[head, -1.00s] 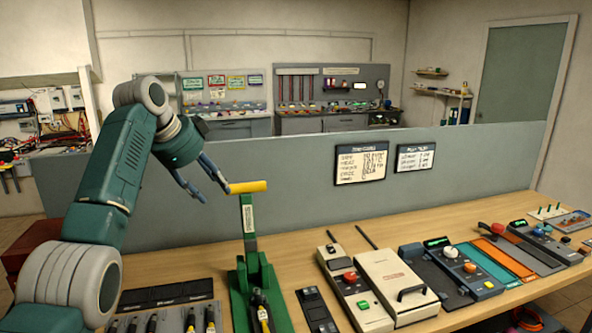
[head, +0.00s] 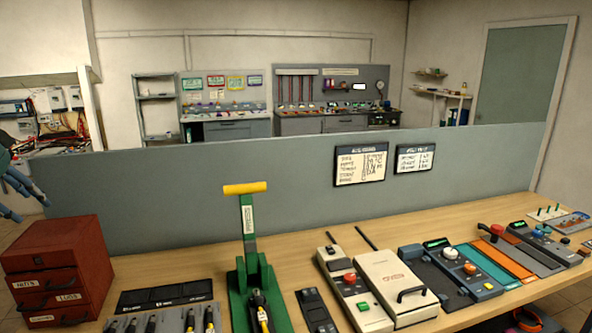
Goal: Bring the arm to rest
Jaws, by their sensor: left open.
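My left gripper (head: 22,198) is at the far left edge of the head view, partly cut off by the frame. Its blue fingers are apart, with nothing between them. It is left of and above the red drawer box, clear of the workbench things. The rest of the left arm is out of view. My right gripper does not show.
The wooden bench (head: 297,252) holds a red drawer box (head: 60,262), a green lever press (head: 255,285) with a yellow handle, a cream case (head: 397,287) and several control boxes. A grey partition (head: 210,180) with two notices stands behind. Bare wood lies along its foot.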

